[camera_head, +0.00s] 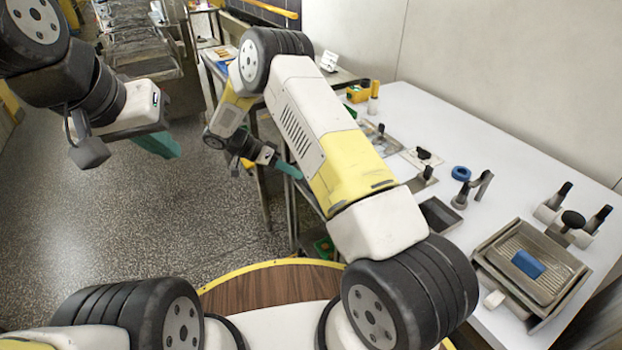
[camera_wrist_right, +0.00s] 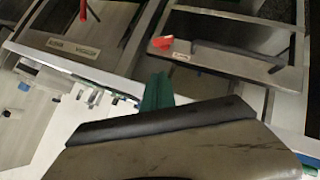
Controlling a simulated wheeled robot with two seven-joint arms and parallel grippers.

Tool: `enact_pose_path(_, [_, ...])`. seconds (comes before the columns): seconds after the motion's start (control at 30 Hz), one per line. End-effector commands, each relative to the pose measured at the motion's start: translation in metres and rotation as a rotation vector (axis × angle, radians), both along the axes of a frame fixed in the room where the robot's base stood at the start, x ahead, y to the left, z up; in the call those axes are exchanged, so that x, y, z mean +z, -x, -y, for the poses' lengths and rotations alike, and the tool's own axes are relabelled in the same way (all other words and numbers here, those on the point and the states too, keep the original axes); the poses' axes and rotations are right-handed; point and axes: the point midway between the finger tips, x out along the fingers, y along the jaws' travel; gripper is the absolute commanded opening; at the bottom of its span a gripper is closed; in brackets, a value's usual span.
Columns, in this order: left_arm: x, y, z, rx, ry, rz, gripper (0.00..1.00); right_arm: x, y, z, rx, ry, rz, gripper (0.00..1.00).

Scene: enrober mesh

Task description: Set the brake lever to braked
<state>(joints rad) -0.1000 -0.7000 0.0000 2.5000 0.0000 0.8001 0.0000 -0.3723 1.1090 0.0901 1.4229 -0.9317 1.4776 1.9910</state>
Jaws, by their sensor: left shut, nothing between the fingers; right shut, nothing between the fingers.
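I cannot tell for sure which part is the brake lever. In the right wrist view a red handle end (camera_wrist_right: 162,43) sits on a grey plate with a small label too small to read. In the head view several upright black-handled levers stand on the white table, one of them at the right (camera_head: 603,219). My right gripper (camera_head: 289,170) is shut and empty, low beside the table's left edge; its teal fingers also show in the wrist view (camera_wrist_right: 157,92), apart from the red handle. My left gripper (camera_head: 160,145) is shut and empty over the floor at left.
The white table (camera_head: 455,130) runs along the right wall. A metal tray (camera_head: 495,250) holds a blue block (camera_head: 527,264). A blue ring (camera_head: 461,173) stands near the middle. My right arm hides part of the table's left edge. The speckled floor (camera_head: 110,230) at left is open.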

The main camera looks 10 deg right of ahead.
Motion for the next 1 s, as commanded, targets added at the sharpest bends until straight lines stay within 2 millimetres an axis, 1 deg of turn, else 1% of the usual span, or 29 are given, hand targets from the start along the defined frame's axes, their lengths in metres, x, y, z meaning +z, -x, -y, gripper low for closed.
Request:
enact_pose_path(0.3, [0.0,0.0,0.0,0.0,0.0,0.0,0.0,0.0,0.0,0.0,0.0,0.001,0.001,0.0])
enact_pose_path(0.47, [0.0,0.0,0.0,0.0,0.0,0.0,0.0,-0.007,0.001,0.009,0.0,0.002,-0.002,0.0])
enact_pose_path(0.57, [0.0,0.0,0.0,0.0,0.0,0.0,0.0,-0.016,0.003,0.022,-0.002,0.002,-0.002,0.0])
enact_pose_path(0.9, [0.0,0.0,0.0,0.0,0.0,0.0,0.0,-0.061,0.01,0.078,-0.002,0.0,-0.004,0.0])
enact_pose_path(0.93, [0.0,0.0,0.0,0.0,0.0,0.0,0.0,-0.064,0.011,0.082,-0.003,-0.001,-0.003,0.0])
enact_pose_path(1.0, [0.0,0.0,0.0,0.0,0.0,0.0,0.0,-0.075,0.017,0.082,0.001,-0.001,-0.006,0.0])
